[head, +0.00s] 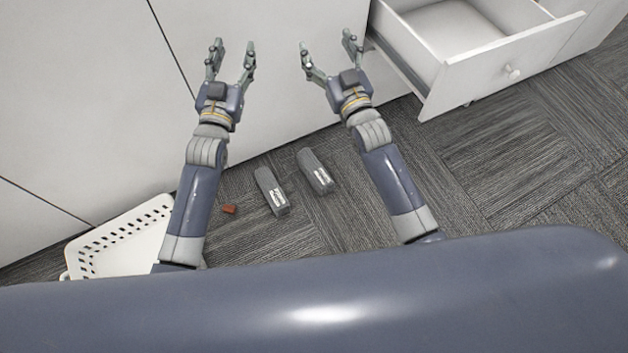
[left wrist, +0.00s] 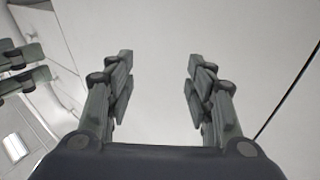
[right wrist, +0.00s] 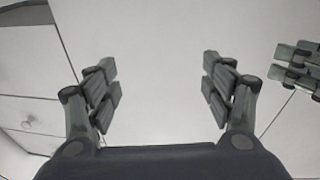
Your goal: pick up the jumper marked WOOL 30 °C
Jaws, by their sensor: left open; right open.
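Two dark grey folded bundles lie on the carpet in the head view, a left one (head: 270,191) and a right one (head: 315,171). Each has white lettering on its side, too small to read, so I cannot tell which one, if either, is marked WOOL 30 °C. My left gripper (head: 233,55) is open and empty, well beyond the bundles, in front of the white cabinet. My right gripper (head: 327,50) is also open and empty there. The wrist views show both pairs of fingers, left (left wrist: 160,75) and right (right wrist: 158,80), spread apart with nothing between them.
A white slotted basket (head: 122,232) stands at the left, partly hidden by my left arm. A small red-brown block (head: 229,209) lies beside the left bundle. A white drawer (head: 490,73) stands open at the upper right. The carpet at the right is clear.

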